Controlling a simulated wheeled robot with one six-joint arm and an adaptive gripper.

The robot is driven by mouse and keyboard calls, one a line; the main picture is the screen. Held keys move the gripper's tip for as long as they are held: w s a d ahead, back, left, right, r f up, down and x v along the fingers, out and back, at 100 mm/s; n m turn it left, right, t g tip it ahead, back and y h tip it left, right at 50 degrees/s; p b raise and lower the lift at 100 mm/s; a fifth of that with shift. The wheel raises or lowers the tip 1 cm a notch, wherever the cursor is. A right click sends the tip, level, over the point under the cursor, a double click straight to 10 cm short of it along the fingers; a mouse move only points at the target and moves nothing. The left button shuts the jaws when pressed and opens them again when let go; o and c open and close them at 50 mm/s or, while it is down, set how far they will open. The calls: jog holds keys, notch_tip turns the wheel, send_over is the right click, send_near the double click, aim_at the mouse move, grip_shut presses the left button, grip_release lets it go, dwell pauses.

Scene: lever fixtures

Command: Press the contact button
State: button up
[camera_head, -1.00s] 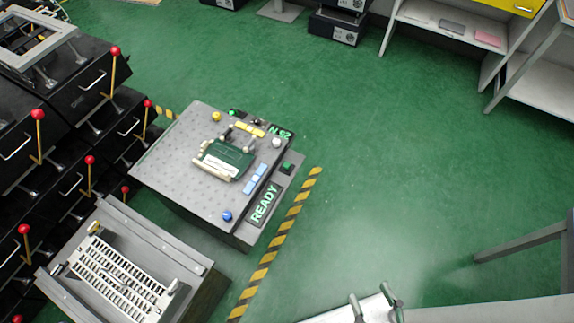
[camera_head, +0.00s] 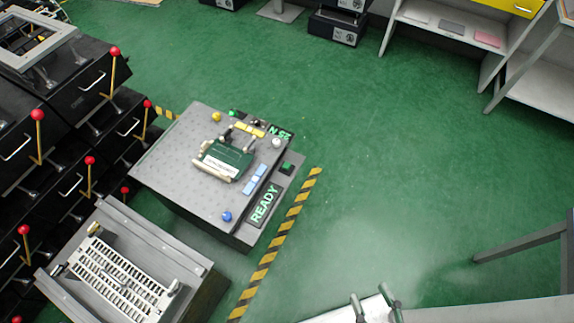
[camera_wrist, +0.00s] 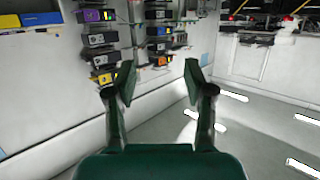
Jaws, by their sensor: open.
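A small green square button (camera_head: 287,168) sits on the front ledge of a grey perforated bench unit, just above the lit READY panel (camera_head: 264,203). I cannot tell for certain that it is the contact button. A dark green lever fixture (camera_head: 226,160) with a pale bar lies on the unit's top. My gripper (camera_wrist: 160,82) shows in the wrist view with its two dark green fingers spread apart and nothing between them. Two greenish finger-like tips at the bottom of the head view look like mine, well away from the bench unit. The button is not visible in the wrist view.
Black cabinets with red-knobbed levers (camera_head: 115,52) stand at left. A grey unit with a white slatted grid (camera_head: 121,279) stands in front. A yellow-black floor strip (camera_head: 267,258) runs beside the bench. Green floor (camera_head: 400,170) to the right is clear. Shelves stand at upper right.

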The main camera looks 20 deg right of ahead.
grip_shut()
dwell(1.1)
